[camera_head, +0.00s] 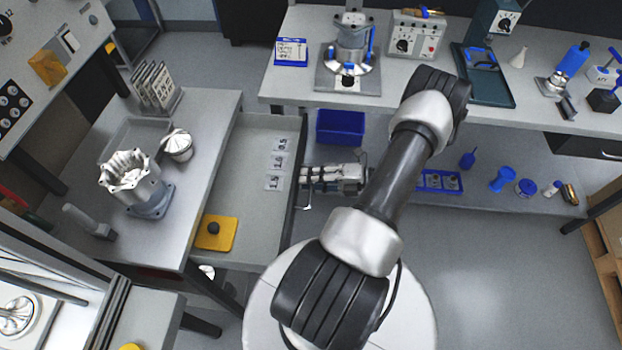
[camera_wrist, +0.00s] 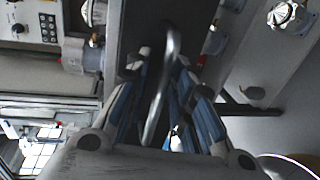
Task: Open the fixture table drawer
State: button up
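The fixture table drawer (camera_head: 256,150) stands pulled out to the right of the grey fixture table (camera_head: 213,112); its inside is in plain view. Several small labelled plates (camera_head: 273,183) and a yellow plate with a dark knob (camera_head: 215,233) lie in it. My gripper (camera_head: 304,177) is at the drawer's front panel. In the wrist view the silver bar handle (camera_wrist: 157,98) runs between the blue-padded fingers of my gripper (camera_wrist: 164,60). The fingers are parted around the handle, with a dark gap on its left side. Contact on the right side is unclear.
A machined housing (camera_head: 137,186) and a small metal part (camera_head: 177,146) stand on the fixture table. A rear bench (camera_head: 290,86) holds a fixture and instruments; a blue bin (camera_head: 340,127) sits on its lower shelf. The floor (camera_head: 480,260) at right is clear.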

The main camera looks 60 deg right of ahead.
jog(key=shift+o, duration=0.5)
jog(key=v, duration=1.2)
jog(key=shift+f, duration=0.1)
